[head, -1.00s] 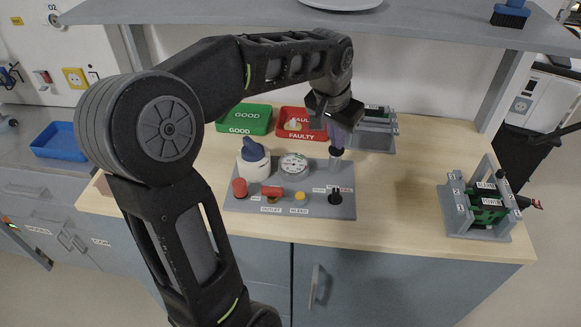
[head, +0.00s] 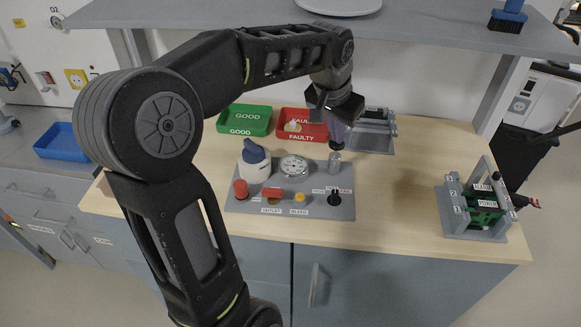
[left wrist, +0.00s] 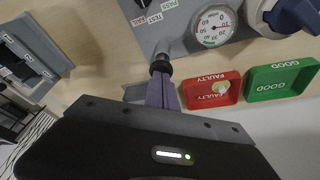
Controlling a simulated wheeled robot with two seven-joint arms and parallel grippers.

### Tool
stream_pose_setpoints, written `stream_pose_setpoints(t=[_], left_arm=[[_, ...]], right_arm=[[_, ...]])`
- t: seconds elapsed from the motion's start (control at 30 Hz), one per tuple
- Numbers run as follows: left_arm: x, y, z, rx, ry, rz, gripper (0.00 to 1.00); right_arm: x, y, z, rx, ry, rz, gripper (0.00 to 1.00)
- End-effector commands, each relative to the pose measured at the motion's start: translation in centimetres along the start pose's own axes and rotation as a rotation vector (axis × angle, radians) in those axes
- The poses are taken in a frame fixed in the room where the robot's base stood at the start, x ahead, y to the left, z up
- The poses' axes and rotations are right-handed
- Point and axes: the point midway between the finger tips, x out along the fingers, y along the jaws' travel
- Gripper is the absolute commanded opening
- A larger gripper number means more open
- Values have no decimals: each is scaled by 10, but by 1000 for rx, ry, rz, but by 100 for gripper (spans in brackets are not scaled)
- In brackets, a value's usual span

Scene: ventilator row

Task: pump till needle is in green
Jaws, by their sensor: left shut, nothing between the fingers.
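A grey panel (head: 240,205) on the wooden bench carries a round white gauge (head: 293,166) and an upright pump with a grey cylinder (head: 335,166) and dark knob. In the left wrist view the gauge (left wrist: 213,26) is upside down, with a green arc along its lower edge; whether the needle lies in the green is too small to tell. My left gripper (head: 337,138) points down at the knob. Its purple fingers (left wrist: 162,82) are shut with nothing between them, tips at the dark knob (left wrist: 160,67). Contact is hard to tell. My right gripper is not in view.
The panel also has a white and blue knob unit (head: 254,160), a red knob (head: 240,188), a red lever (head: 271,191), a yellow button (head: 299,196) and a black selector (head: 334,198). Green (head: 244,120) and red (head: 301,125) trays stand behind. A grey rack (head: 465,224) stands right.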

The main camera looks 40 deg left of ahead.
Motion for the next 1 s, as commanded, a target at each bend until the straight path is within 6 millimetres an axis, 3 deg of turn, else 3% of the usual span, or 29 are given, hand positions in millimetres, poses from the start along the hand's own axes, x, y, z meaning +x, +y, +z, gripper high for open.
stream_pose_setpoints(t=[0.47,1.0], left_arm=[[26,1,8,1,-2,1,0],[-2,0,0,0,-2,1,0]], right_arm=[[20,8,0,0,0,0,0],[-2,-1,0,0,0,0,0]])
